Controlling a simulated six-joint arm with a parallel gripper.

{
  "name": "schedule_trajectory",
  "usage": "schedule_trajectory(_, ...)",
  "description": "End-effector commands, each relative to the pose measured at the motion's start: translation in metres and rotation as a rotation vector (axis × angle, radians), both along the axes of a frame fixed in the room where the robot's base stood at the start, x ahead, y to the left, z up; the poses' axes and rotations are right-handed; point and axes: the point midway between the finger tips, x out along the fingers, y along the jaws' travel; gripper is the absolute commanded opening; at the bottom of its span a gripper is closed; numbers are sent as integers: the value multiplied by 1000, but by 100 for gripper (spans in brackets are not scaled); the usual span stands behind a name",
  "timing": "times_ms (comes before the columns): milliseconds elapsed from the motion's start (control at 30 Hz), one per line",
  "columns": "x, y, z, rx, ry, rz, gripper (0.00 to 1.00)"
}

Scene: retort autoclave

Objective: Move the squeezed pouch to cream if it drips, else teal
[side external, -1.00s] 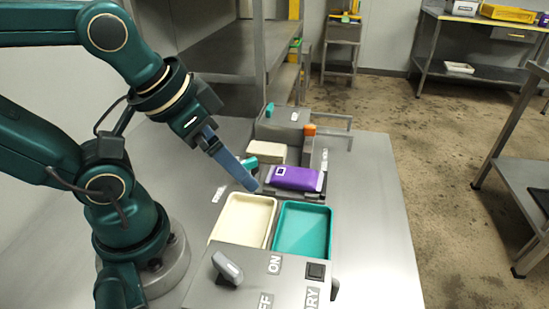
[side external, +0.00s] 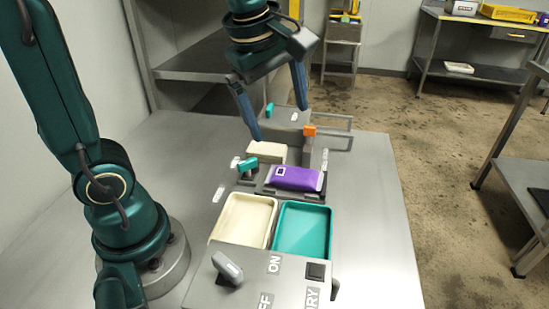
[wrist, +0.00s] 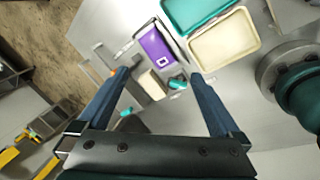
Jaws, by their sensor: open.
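The purple pouch (side external: 296,178) lies flat on a dark plate behind the trays, with a small white-framed mark at one end. The pouch also shows in the wrist view (wrist: 157,47). No drip can be made out on it at this size. The cream tray (side external: 243,219) and the teal tray (side external: 303,231) stand side by side in front of it, both empty. My gripper (side external: 281,125) is open and empty, above and behind the pouch, its fingers pointing down. In the wrist view the wide-apart fingers (wrist: 160,75) touch nothing.
A cream block (side external: 266,152) and a teal-handled lever (side external: 247,163) sit beside the plate. An orange-topped post (side external: 309,131) rises behind the pouch. A grey box (side external: 265,277) with a switch lever stands in front of the trays. The table's right side is clear.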

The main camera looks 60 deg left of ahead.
Motion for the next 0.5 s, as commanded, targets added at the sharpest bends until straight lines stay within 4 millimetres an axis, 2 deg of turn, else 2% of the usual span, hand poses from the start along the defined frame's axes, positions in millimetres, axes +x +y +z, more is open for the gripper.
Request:
schedule_trajectory(100,27,7,-16,-46,59,219,100)
schedule_trajectory(300,62,18,-55,-76,155,500,100)
schedule_trajectory(500,77,26,-99,-58,248,577,100)
